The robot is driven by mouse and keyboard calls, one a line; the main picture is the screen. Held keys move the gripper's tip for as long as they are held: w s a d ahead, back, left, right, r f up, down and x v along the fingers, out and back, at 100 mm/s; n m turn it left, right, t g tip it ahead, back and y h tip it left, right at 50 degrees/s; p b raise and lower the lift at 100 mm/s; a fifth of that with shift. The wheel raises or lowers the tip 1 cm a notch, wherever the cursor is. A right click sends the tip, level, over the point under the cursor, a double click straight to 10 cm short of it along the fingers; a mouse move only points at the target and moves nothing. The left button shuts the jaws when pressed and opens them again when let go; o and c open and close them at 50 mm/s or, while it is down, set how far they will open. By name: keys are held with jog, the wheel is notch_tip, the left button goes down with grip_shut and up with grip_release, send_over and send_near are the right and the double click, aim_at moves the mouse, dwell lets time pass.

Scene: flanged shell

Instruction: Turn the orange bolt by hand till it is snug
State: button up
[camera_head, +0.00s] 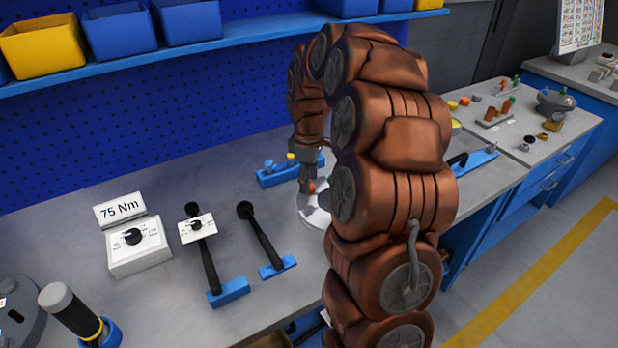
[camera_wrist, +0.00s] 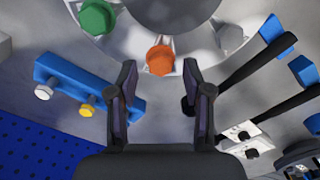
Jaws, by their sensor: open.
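The orange bolt (camera_wrist: 160,60) sits on the light metal flange (camera_wrist: 118,42) of the shell, just beyond my fingertips in the wrist view. My gripper (camera_wrist: 160,78) is open, with one finger on each side of the line to the bolt and nothing between the fingers. In the head view my gripper (camera_head: 307,180) points down over the flange (camera_head: 313,212), and a bit of the orange bolt (camera_head: 312,187) shows beside it. My arm hides much of the shell in the head view.
A blue holder (camera_wrist: 70,80) with a white and a yellow bolt stands near the flange. Two black-handled wrenches (camera_head: 205,255) (camera_head: 262,238) lie in blue rests to the left. A white dial box (camera_head: 138,248) stands by a "75 Nm" sign (camera_head: 119,209).

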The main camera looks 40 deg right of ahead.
jog(key=shift+f, duration=0.25)
grip_shut()
dwell(0.3)
